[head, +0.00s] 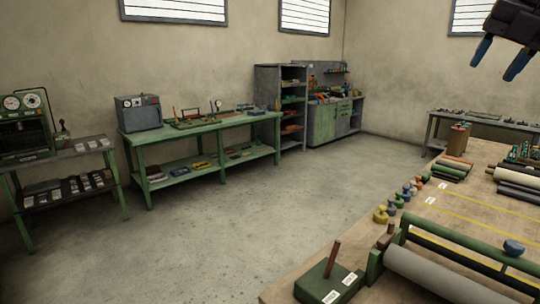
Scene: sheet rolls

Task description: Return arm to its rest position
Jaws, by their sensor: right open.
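My right gripper (500,58) shows at the upper right corner, with its dark body cut off by the picture edge. Its two blue fingers are apart and point down, with nothing between them. It is raised high above the wooden worktable (446,212), clear of everything on it. My left gripper is not in view.
The worktable holds a grey roll (435,275) in a green frame, dark rolls (520,180), several small colored knobs and a green block with a rod (330,280). Green benches (203,127) and a shelf (281,110) line the walls. The floor between is clear.

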